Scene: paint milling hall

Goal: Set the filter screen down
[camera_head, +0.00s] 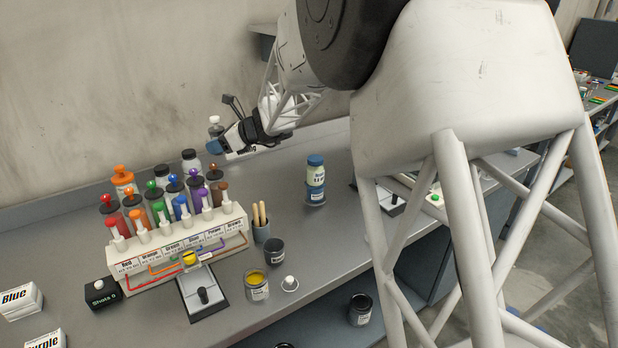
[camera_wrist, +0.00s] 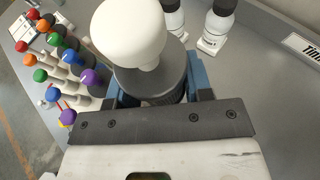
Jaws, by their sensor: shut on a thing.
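My gripper (camera_head: 217,147), with blue fingertips, is shut on a dark round piece with a rounded white knob on top. I take this piece to be the filter screen (camera_wrist: 150,84); no mesh shows. In the wrist view it sits upright between the blue fingers (camera_wrist: 155,90), its knob towards the camera. In the head view only the pale knob (camera_head: 215,121) stands out above the fingers; the rest is mostly hidden. The gripper is over the back part of the grey bench (camera_head: 330,150), near the wall. Whether the piece touches anything below cannot be told.
A white labelled rack (camera_head: 180,243) with several coloured-knob bottles stands left. Black-capped bottles (camera_head: 190,161) stand close to the gripper. A blue-capped jar (camera_head: 315,172), a yellow paint jar (camera_head: 256,287), a dark cup (camera_head: 274,252) and a brush holder (camera_head: 262,232) stand nearer. Bench beyond the blue-capped jar is clear.

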